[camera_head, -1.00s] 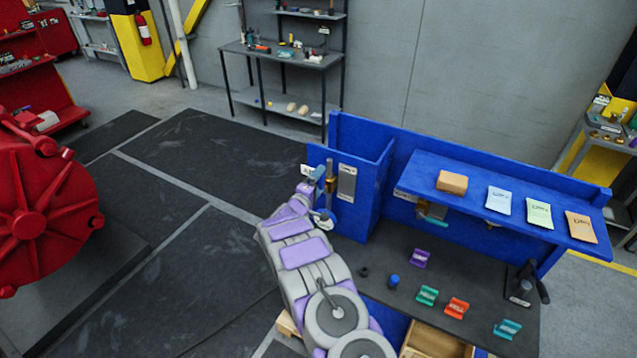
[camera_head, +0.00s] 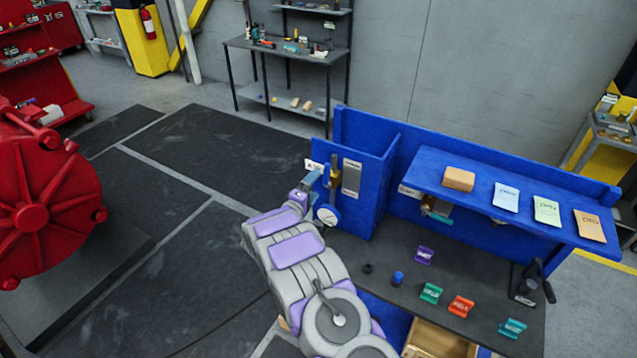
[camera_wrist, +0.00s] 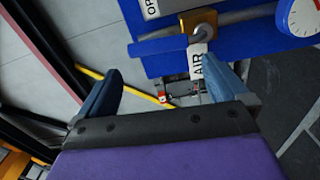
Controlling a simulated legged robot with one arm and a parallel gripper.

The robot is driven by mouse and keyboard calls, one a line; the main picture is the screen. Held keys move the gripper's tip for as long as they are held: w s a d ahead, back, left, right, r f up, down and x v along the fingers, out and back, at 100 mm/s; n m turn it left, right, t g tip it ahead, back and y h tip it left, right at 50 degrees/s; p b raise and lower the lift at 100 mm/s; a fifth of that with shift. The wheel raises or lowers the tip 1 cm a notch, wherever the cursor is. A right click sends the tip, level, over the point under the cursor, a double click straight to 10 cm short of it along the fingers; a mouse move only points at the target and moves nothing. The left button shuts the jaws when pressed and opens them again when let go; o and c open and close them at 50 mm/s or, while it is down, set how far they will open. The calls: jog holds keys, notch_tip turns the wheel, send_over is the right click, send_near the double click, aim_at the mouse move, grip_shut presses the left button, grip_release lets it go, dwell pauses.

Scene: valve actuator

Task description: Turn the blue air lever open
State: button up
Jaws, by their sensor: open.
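The blue air lever (camera_wrist: 160,43) is a flat bar reaching left from a brass valve (camera_wrist: 200,20) in the wrist view. A white AIR tag (camera_wrist: 198,62) hangs below the valve. The brass valve (camera_head: 333,178) also shows on the blue panel in the head view. My gripper (camera_wrist: 161,70) is open and empty, its two dark blue fingers spread apart below the lever. The right finger is near the AIR tag; I cannot tell whether they touch. In the head view my gripper (camera_head: 309,181) is just left of the valve.
A white gauge (camera_head: 327,215) sits below the valve, close to my wrist. The blue bench (camera_head: 360,210) has side walls and a shelf (camera_head: 480,178) with a box and packets. Several coloured labelled blocks lie on its dark top. Open floor lies left, before a red machine (camera_head: 40,210).

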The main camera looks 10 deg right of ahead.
jog(key=b+v, duration=0.1)
jog(key=v, duration=1)
jog(key=shift+a+b, duration=0.25)
jog(key=shift+b, duration=0.1)
jog(key=shift+f, duration=0.15)
